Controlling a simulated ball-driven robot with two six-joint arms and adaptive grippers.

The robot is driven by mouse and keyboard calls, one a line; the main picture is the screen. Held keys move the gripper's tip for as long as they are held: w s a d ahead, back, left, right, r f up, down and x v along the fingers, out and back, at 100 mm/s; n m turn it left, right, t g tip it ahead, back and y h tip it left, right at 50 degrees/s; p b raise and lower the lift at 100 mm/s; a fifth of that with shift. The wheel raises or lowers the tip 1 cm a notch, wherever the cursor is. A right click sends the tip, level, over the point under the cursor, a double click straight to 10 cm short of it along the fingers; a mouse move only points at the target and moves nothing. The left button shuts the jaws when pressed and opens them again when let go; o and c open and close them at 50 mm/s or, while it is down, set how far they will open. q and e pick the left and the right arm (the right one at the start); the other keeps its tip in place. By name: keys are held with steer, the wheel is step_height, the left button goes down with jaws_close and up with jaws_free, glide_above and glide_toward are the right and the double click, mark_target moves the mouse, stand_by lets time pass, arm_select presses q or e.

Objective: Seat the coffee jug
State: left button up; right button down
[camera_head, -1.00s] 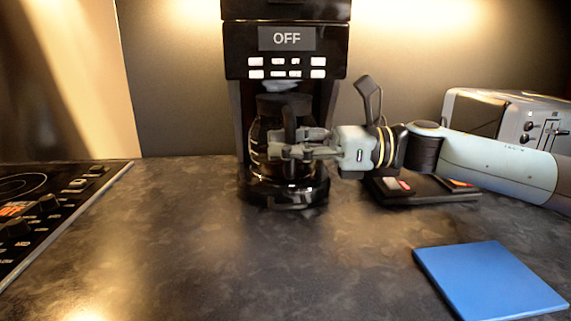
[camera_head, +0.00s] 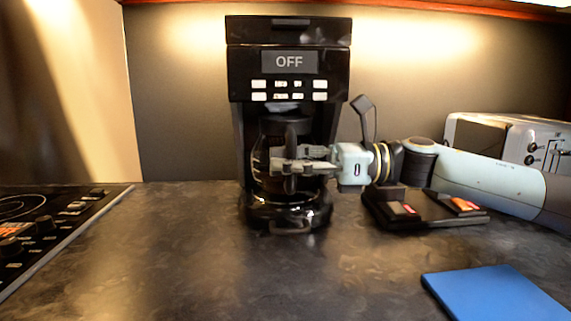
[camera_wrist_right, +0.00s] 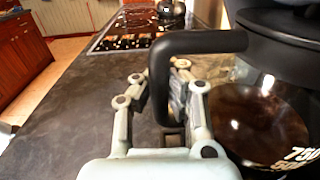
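The coffee jug (camera_head: 265,165) is upright inside the black coffee maker (camera_head: 289,85), over its base. Its dark glass body, black lid and handle face the front. The jug's glass with white marks also shows at the right of the right wrist view (camera_wrist_right: 250,125). My right gripper (camera_head: 285,166) reaches in from the right and is shut on the jug's black handle (camera_wrist_right: 160,88), one finger on each side. The far finger is partly hidden by the handle. Whether the jug's bottom rests fully on the base is hard to see. My left gripper is not in view.
A black tray (camera_head: 425,216) with small items lies right of the coffee maker, under my right arm. A toaster (camera_head: 505,135) stands behind the arm. A blue board (camera_head: 490,295) lies front right, a cooktop (camera_head: 50,225) left. The front counter is clear.

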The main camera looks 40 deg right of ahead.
steer(key=shift+f, duration=0.15)
stand_by(0.5)
steer(key=shift+f+b, duration=0.3)
steer(key=shift+b, duration=0.15)
steer(key=shift+f, duration=0.25)
stand_by(0.7)
steer(key=c, duration=2)
jaws_free()
steer(key=shift+c, duration=0.2)
steer(key=o, duration=0.6)
steer(key=shift+o, duration=0.2)
